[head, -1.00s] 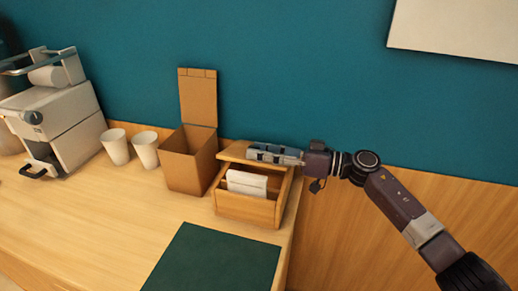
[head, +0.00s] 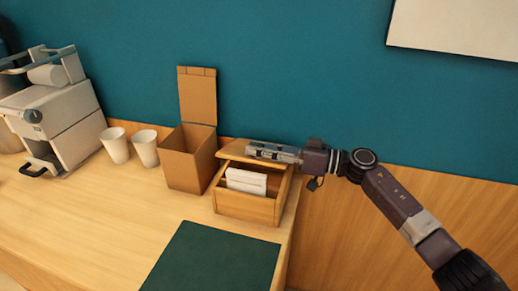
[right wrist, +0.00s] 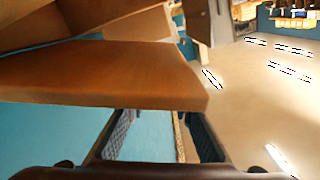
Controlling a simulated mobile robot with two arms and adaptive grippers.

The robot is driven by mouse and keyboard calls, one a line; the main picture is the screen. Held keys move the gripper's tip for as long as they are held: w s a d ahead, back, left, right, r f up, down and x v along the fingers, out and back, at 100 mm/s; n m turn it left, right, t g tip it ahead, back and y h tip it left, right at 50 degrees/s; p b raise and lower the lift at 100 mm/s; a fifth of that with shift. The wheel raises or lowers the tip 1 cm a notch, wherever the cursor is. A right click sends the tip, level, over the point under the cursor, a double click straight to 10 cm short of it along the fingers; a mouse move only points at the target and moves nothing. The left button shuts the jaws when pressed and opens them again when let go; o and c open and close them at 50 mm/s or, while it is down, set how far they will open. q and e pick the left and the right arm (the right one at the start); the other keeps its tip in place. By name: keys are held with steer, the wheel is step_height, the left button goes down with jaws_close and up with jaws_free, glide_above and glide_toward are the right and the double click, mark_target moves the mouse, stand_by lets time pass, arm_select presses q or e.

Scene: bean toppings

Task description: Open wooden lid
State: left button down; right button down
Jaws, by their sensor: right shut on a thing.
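The wooden box (head: 248,206) stands near the counter's right end, with its front open and white packets (head: 246,182) inside. Its wooden lid (head: 232,152) is tilted up a little above the opening, and my gripper hides part of it. My right gripper (head: 254,150) reaches in from the right and is shut on the lid. In the right wrist view the lid (right wrist: 100,75) appears as a broad brown panel at the fingers (right wrist: 165,135). My left gripper is out of view.
An open brown cardboard box (head: 187,170) with a raised flap stands just left of the wooden box. Two white cups (head: 116,145) and a coffee machine (head: 55,110) stand further left. A dark green mat (head: 215,260) lies in front. The wall is close behind.

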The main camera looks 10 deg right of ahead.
steer(key=shift+w+r+p, duration=0.1)
steer(key=shift+r+p, duration=0.25)
steer(key=shift+p, duration=0.1)
steer(key=r+p, duration=0.1)
steer(key=p, duration=0.1)
steer(key=w+r+m+p, duration=0.1)
steer(key=p, duration=0.1)
steer(key=d+r+m+p, duration=0.1)
steer(key=p, duration=0.1)
steer(key=shift+w, duration=0.4)
steer(key=w+r+m+p, duration=0.1)
steer(key=w+d+r+m+p, duration=0.1)
steer(key=p, duration=0.1)
steer(key=shift+w+m, duration=0.2)
steer(key=shift+m, duration=0.1)
steer(key=shift+w+d+r+m, duration=0.25)
steer(key=shift+w+r+m, duration=0.05)
steer(key=shift+w+m, duration=0.35)
steer(key=shift+w+d+r+m, duration=0.25)
steer(key=shift+w+m, duration=0.3)
steer(key=shift+w, duration=0.1)
